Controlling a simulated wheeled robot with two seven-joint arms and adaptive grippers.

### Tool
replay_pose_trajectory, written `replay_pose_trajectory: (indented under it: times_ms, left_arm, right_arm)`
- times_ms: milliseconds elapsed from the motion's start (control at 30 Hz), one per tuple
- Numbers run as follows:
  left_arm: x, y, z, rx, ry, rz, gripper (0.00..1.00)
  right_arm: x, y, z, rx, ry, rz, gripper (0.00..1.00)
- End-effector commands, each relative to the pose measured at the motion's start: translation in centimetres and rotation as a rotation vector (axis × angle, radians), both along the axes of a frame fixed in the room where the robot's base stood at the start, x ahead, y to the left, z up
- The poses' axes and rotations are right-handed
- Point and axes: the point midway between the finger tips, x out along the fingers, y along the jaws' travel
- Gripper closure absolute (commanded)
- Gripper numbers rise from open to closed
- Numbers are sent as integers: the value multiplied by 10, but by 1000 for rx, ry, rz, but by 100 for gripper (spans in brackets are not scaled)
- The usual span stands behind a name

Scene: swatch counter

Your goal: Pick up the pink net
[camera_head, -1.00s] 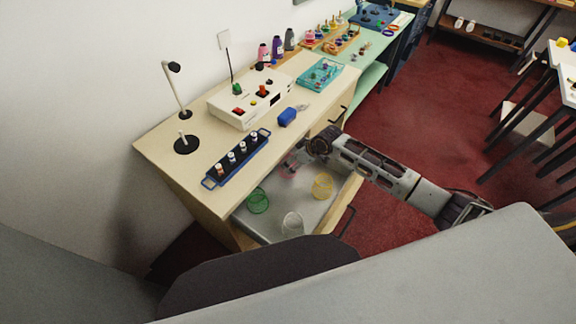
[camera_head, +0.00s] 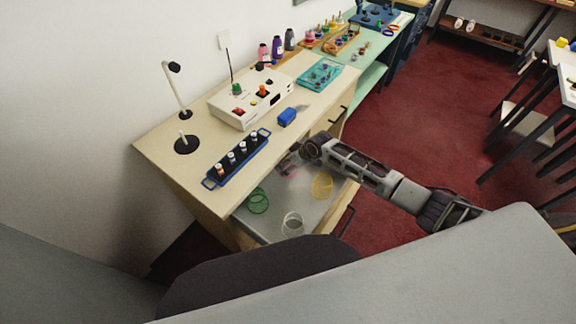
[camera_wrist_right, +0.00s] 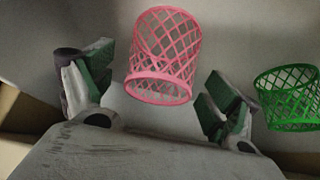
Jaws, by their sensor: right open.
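The pink net (camera_wrist_right: 165,55) is a small open-mesh basket. In the right wrist view it lies between the two fingers of my right gripper (camera_wrist_right: 158,92), with a gap on each side. The fingers have green pads and stand apart, with nothing held. In the head view my right gripper (camera_head: 287,166) reaches into the open drawer (camera_head: 270,222) at its back, and only a little pink shows there. The arm hides part of that area. My left gripper is not in view.
A green net (camera_head: 258,200), a white net (camera_head: 292,223) and a yellow net (camera_head: 321,186) are also in the drawer. The green one shows right of my right gripper in the wrist view. A blue rack (camera_head: 236,160) and a white control box (camera_head: 250,98) stand on the counter above.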

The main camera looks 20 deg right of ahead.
Motion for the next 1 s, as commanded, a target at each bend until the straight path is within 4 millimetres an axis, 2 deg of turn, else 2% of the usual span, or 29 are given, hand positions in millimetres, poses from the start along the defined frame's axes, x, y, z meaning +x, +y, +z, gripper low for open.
replay_pose_trajectory:
  times_ms: [233, 500, 1000]
  left_arm:
    - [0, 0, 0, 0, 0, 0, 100]
    - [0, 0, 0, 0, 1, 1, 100]
    - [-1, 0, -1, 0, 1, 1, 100]
  right_arm:
    - [0, 0, 0, 0, 0, 0, 11]
    - [0, 0, 0, 0, 0, 0, 46]
    - [0, -1, 2, 0, 0, 0, 47]
